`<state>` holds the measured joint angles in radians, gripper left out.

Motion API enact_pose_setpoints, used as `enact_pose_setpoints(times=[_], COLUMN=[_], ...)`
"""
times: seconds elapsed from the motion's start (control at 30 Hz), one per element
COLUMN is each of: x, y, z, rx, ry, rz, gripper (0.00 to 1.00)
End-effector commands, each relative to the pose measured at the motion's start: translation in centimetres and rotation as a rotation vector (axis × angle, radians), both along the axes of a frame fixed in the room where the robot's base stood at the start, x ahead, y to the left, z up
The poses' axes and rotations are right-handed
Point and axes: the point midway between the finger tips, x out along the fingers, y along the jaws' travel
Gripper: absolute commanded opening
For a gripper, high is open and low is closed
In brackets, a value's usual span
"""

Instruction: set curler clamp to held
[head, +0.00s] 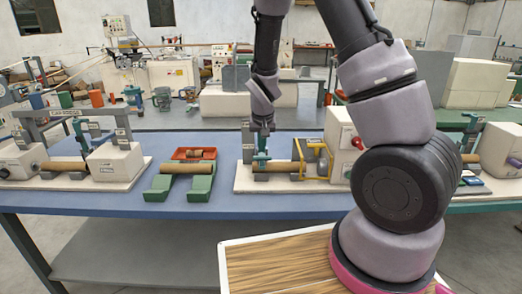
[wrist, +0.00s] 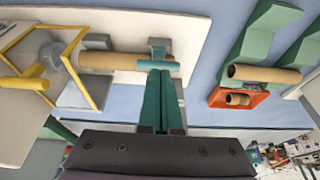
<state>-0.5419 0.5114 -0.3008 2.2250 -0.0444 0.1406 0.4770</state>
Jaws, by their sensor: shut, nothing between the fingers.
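The middle machine has a white base (head: 244,186), a brown tube (head: 276,167) and a yellow guard frame (head: 318,158). A teal bar (wrist: 158,66) lies across the tube's end in the wrist view, beside a grey block (wrist: 160,46); it looks like the clamp, but I see no label. My gripper (wrist: 158,76) has teal fingers, shut together and empty, with their tips at the teal bar. Whether they touch it I cannot tell. In the head view my gripper (head: 262,150) points down over the tube's left end, and the fingers partly hide the clamp area.
Green V-shaped supports (head: 162,186) and an orange tray (head: 194,154) with short tubes stand left of the machine. Another winder (head: 115,163) stands further left. A white housing with a red knob (head: 355,142) rises on the right. Blue table (head: 215,205) shows between them.

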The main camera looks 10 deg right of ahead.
Motion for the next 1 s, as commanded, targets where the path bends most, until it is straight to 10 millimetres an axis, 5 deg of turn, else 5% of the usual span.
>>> enact_pose_setpoints(times=[0.2,0.4,0.83,1.0], x=[-4.4,-6.1,-6.4,-6.5], y=[0.9,1.2,1.2,0.6], z=[0.3,0.4,0.6,3.3], rx=[0.000,0.001,0.003,0.048], ry=[-0.006,-0.008,-0.010,-0.014], rz=[0.002,-0.001,-0.004,-0.031], gripper=[0.00,0.00,0.00,0.00])
